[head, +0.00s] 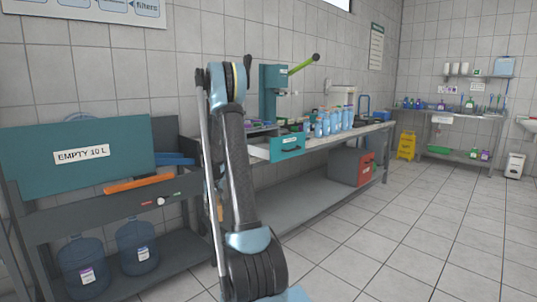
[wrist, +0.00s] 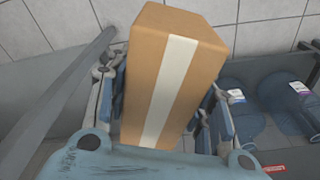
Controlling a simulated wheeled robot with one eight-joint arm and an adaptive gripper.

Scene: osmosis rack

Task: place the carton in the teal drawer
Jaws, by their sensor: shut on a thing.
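In the wrist view the carton (wrist: 193,85) is a tan box with a white strip down its face. My gripper (wrist: 167,95) is shut on it, with a finger on each side. In the head view my own arm stands in front, and the gripper and carton do not show. The teal drawer (head: 287,147) is under the long workbench, right of my arm. It looks pulled out, with a white side wall (head: 259,152) showing. What lies inside it cannot be made out.
Light blue bottles (head: 335,122) and a teal press (head: 273,93) with a green lever stand on the workbench. A red-and-grey box (head: 352,168) sits on its lower shelf. A rack labelled EMPTY 10 L (head: 80,165) with large blue bottles (head: 82,268) is at left.

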